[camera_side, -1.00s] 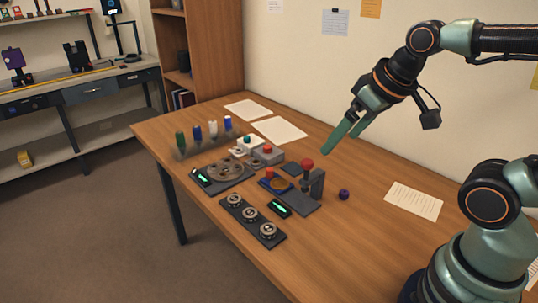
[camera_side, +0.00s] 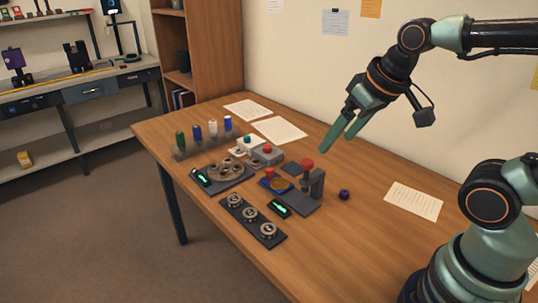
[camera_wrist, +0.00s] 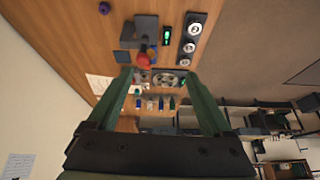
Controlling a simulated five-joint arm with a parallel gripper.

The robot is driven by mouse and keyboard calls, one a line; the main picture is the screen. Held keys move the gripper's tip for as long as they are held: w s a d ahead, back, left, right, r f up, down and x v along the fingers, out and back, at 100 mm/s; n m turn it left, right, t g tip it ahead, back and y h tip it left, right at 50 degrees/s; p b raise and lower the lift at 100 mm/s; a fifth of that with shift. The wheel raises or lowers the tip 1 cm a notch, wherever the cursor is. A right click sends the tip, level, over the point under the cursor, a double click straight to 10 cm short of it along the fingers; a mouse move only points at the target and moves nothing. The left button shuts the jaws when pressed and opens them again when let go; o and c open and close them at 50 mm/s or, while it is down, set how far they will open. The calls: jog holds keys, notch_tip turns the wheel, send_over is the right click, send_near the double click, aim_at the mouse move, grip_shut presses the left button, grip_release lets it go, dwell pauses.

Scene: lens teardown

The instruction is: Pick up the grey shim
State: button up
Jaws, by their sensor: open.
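I cannot pick out a grey shim for sure in either view; the small parts are too small to tell apart. Round grey metal pieces lie on a dark tray (camera_side: 213,184), and several ringed grey pieces sit in a row on a dark strip (camera_side: 277,238). The strip also shows in the wrist view (camera_wrist: 184,56). My gripper (camera_side: 335,144) is open and empty, high above the back of the table, clear of everything. In the wrist view my gripper (camera_wrist: 158,74) has its two green fingers spread, with the workpieces beyond them.
A press stand (camera_side: 317,184) with a red knob stands mid-table, beside a blue base (camera_side: 268,186) with a gold ring. A dark purple ball (camera_side: 344,194) lies to its right. Upright screwdrivers (camera_side: 213,128) stand at the left. The wooden table (camera_side: 345,240) is clear at front right.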

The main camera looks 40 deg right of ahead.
jog(key=w+a+f+m+g, duration=0.3)
jog(key=w+a+f+m, duration=0.1)
jog(key=w+a, duration=0.15)
jog(key=m+g, duration=0.2)
jog(key=m, duration=0.3)
send_over(268, 230)
jog(key=f, duration=1.4)
jog(key=shift+w+d+f, duration=0.2)
jog(key=shift+d+f, duration=0.1)
jog(key=shift+f, duration=0.05)
jog(key=f, duration=0.4)
jog(key=shift+s+a, duration=0.2)
jog(key=shift+s, duration=0.05)
jog(key=shift+f, duration=0.65)
jog(key=shift+c, duration=0.3)
grip_shut()
